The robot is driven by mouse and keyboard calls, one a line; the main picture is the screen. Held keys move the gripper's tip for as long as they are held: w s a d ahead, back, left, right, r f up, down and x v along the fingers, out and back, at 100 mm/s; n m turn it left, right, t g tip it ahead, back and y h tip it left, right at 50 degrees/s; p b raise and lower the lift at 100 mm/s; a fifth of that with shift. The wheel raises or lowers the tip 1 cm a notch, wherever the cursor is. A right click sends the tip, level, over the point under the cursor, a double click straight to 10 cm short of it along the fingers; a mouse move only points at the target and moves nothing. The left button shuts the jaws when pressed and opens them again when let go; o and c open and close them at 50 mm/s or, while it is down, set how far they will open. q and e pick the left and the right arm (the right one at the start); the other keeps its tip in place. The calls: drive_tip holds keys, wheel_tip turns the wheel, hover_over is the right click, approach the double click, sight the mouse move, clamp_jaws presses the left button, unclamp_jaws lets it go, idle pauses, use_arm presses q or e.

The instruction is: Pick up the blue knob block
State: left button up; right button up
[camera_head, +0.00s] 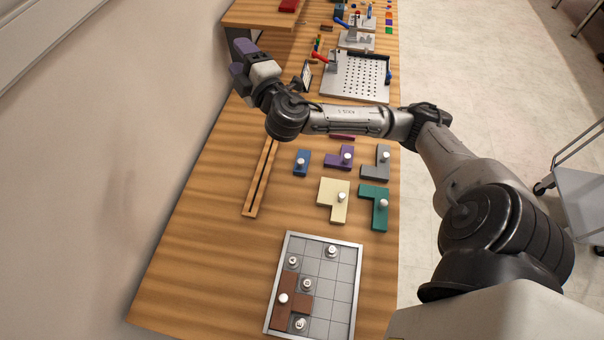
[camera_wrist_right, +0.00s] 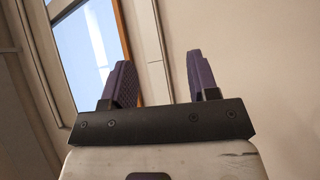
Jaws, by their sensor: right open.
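The block does not show in the right wrist view, where only wall and a window-like frame are behind the fingers. My left gripper is not in view.
Purple (camera_head: 346,161), grey (camera_head: 382,170), cream (camera_head: 328,187) and green (camera_head: 380,216) knob blocks lie right of and below the blue one. A wooden rail (camera_head: 251,205) lies left. A gridded tray (camera_head: 356,290) holds a brown block (camera_head: 303,304). A pegboard plate (camera_head: 335,94) stands farther back.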

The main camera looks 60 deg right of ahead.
wheel_tip(320, 180, up, 3)
drive_tip(key=w+a+n+t+y+b, duration=0.15)
drive_tip(key=n+t+y, duration=0.25)
drive_tip(key=n+y, duration=0.4)
drive_tip(key=n+g, duration=1.3)
drive_tip(key=g, duration=1)
approach(300, 160)
wheel_tip(300, 160, down, 11)
drive_tip(key=shift+d+r, duration=0.15)
clamp_jaws()
